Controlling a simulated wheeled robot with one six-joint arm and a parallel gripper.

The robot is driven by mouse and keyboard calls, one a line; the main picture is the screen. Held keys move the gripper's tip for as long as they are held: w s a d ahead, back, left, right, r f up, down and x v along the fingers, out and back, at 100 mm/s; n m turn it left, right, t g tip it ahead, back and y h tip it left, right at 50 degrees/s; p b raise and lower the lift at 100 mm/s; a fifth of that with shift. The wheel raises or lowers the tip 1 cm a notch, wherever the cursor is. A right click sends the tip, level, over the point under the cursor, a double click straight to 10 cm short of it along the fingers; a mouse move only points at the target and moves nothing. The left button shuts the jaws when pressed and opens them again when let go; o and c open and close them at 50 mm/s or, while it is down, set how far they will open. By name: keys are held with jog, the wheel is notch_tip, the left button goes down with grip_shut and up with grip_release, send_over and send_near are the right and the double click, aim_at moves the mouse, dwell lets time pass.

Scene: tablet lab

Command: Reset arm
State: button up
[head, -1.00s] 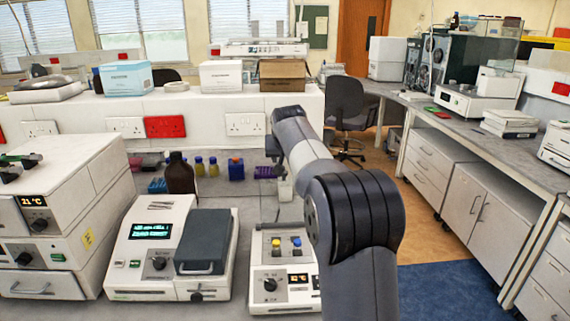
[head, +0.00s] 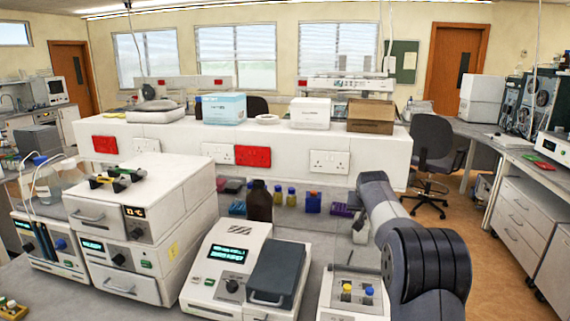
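My arm (head: 392,220) rises from the lower right and reaches forward over the bench, its far end bending down near the back of the bench. My gripper is mostly hidden behind the arm's far end. Its fingers cannot be made out, so I cannot tell whether it is open or shut. A small pale shape (head: 360,230) shows just below and left of the arm's end; I cannot tell whether it is part of the gripper or a vessel.
A device with two coloured caps (head: 352,293) stands close left of my arm. Left of it are a device with a grey lid (head: 276,272), a stacked white unit (head: 150,225) and a brown bottle (head: 259,203). A white socket ledge (head: 280,160) runs behind. Open floor (head: 480,250) lies to the right.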

jog(key=shift+x, duration=1.25)
jog(key=shift+s, duration=0.1)
jog(key=shift+r, duration=0.15)
